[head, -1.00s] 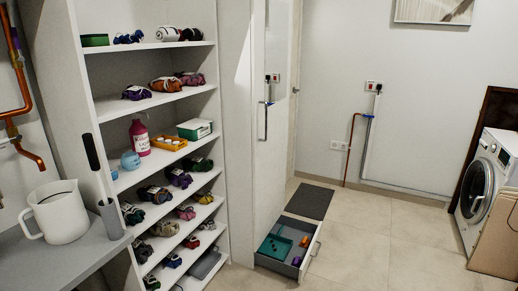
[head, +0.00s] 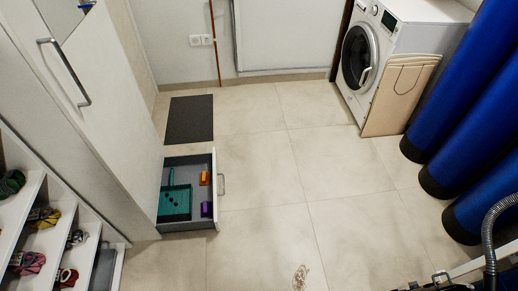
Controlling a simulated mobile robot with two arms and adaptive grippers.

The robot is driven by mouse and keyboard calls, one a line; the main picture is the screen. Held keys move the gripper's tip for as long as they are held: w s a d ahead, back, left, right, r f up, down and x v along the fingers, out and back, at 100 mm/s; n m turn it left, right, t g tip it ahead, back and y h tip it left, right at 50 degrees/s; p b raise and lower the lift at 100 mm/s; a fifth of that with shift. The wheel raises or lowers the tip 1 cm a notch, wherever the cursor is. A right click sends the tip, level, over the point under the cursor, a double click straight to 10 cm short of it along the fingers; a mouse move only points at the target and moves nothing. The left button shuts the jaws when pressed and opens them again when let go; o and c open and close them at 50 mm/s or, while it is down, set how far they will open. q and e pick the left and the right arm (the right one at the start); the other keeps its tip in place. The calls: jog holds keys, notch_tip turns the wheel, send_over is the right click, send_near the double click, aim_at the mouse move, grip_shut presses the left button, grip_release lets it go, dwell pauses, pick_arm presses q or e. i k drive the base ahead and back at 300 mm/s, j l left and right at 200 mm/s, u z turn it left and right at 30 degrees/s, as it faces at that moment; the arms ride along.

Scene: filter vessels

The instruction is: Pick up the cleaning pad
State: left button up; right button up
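I cannot tell for sure which thing is the cleaning pad. An open grey drawer (head: 186,160) low at the left holds a teal dustpan-like piece (head: 175,204), a small orange block (head: 204,178) and a small purple block (head: 207,209). The two blocks lie along the drawer's right side, apart from each other; either could be a pad.
A dark mat (head: 189,120) lies behind the drawer. A white cabinet door (head: 110,90) and shelves (head: 20,215) with yarn stand left. A washing machine (head: 385,55), cardboard (head: 398,98) and blue hanging rolls (head: 465,110) stand right.

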aim_at(205, 179)
jog(key=i+l+z, duration=0.15)
jog(key=i+z, duration=0.2)
jog(key=i, duration=0.3)
jog(key=i+z, duration=0.35)
jog(key=i, duration=0.25)
jog(key=i+u, duration=0.4)
jog(key=i+l+u, duration=0.25)
jog(key=i+u, duration=0.35)
jog(key=u, duration=0.25)
jog(key=i+l+u, duration=0.15)
jog(key=u, duration=0.35)
jog(key=i+l+u, duration=0.15)
jog(key=u, duration=0.3)
jog(key=i+l+u, duration=0.1)
jog(key=u, duration=0.35)
jog(key=i+l+u, duration=0.1)
jog(key=l+u, duration=0.25)
jog(key=u, duration=0.15)
